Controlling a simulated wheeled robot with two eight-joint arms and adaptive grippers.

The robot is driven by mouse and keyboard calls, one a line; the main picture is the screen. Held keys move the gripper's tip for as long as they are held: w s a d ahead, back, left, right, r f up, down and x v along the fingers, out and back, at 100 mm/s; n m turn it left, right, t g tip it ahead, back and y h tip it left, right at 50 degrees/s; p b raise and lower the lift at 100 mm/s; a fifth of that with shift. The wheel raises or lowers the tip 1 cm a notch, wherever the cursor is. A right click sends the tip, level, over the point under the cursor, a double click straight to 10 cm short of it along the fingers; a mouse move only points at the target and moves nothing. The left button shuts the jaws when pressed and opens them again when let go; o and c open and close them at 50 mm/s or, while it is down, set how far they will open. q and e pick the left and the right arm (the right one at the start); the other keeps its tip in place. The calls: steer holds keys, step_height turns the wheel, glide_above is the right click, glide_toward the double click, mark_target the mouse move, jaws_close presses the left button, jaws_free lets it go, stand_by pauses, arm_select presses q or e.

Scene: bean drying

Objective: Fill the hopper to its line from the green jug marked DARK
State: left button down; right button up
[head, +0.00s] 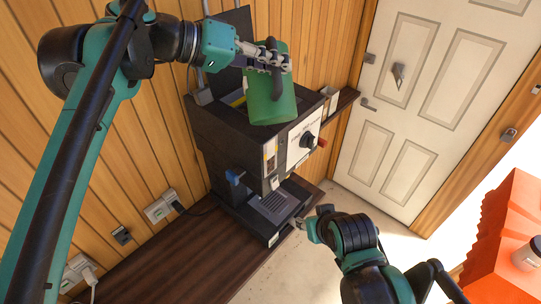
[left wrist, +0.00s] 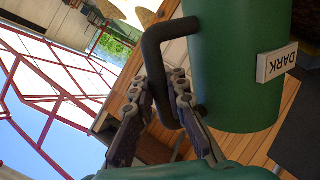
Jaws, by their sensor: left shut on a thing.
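The green jug (head: 270,101) is in the air over the top of the dark machine (head: 240,140), and its mouth and contents cannot be made out. My left gripper (head: 275,62) is shut on the jug's dark handle. In the left wrist view the fingers (left wrist: 160,92) close around the handle, and a white label on the green jug (left wrist: 235,70) reads DARK. The hopper opening at the machine's top is mostly hidden behind the jug; a yellow strip (head: 238,101) shows beside it. The fill line is not visible. My right gripper (head: 306,224) is low beside the machine's base, its jaws unclear.
A dark raised panel (head: 231,38) stands behind the machine top. The machine front has a black knob (head: 307,140) and a red handle (head: 322,142). The dark wooden counter (head: 170,250) is mostly clear. An orange block with a cup (head: 527,254) is at the right.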

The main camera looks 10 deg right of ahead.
arm_select(q)
steer(key=shift+w+r, duration=0.15)
steer(key=shift+r, duration=0.1)
stand_by(0.3)
steer(key=shift+r+p, duration=0.1)
steer(key=shift+p, duration=0.25)
steer(key=shift+w+r, duration=0.1)
steer(key=shift+w, duration=0.05)
steer(key=shift+w+r+n+g+p, duration=0.15)
steer(key=shift+r+n+g+p, duration=0.2)
steer(key=shift+p, duration=0.3)
steer(key=shift+r, duration=0.1)
steer(key=shift+w+r+p, duration=0.15)
steer(key=shift+w+p, duration=0.05)
steer(key=shift+p, duration=0.2)
steer(key=shift+r, duration=0.1)
stand_by(0.4)
